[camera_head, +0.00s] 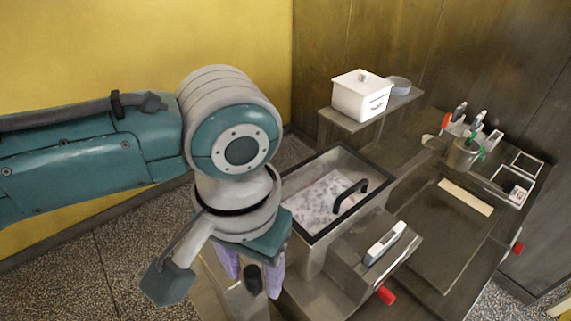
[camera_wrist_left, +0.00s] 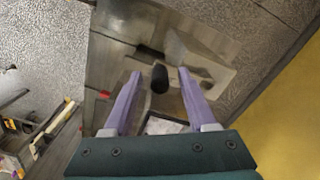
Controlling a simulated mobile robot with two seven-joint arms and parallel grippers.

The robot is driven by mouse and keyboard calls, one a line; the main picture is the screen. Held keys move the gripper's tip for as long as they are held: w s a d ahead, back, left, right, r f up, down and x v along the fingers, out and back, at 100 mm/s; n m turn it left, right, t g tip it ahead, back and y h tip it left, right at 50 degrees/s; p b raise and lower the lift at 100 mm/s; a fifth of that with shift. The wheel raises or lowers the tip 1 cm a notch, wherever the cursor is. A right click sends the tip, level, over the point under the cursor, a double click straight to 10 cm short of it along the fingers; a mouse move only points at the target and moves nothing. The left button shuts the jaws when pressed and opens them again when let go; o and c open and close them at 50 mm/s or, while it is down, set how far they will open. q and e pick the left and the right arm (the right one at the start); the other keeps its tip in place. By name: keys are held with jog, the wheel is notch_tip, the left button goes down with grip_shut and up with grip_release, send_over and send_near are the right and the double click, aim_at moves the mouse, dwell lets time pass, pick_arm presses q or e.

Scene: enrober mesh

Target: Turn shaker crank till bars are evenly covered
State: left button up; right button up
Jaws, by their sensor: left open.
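A black knob (camera_head: 253,279), which looks like the shaker crank's handle, stands below my left wrist. It also shows in the left wrist view (camera_wrist_left: 159,79). My left gripper (camera_head: 250,275) points down with its two purple fingers apart, one on each side of the knob. In the left wrist view my left gripper (camera_wrist_left: 160,74) is open with visible gaps beside the knob. The dark-rimmed enrober tub (camera_head: 345,150) holds a pale, speckled surface (camera_head: 318,200); I cannot make out separate bars or how evenly they are covered. The crank arm is mostly hidden.
A black arched handle (camera_head: 350,196) rises at the tub's right side. A tool cup (camera_head: 464,152) stands right. Red knobs (camera_head: 386,296) stick out from the front edge.

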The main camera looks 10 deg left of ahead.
pick_arm(q)
grip_shut()
dwell(0.3)
dwell(1.1)
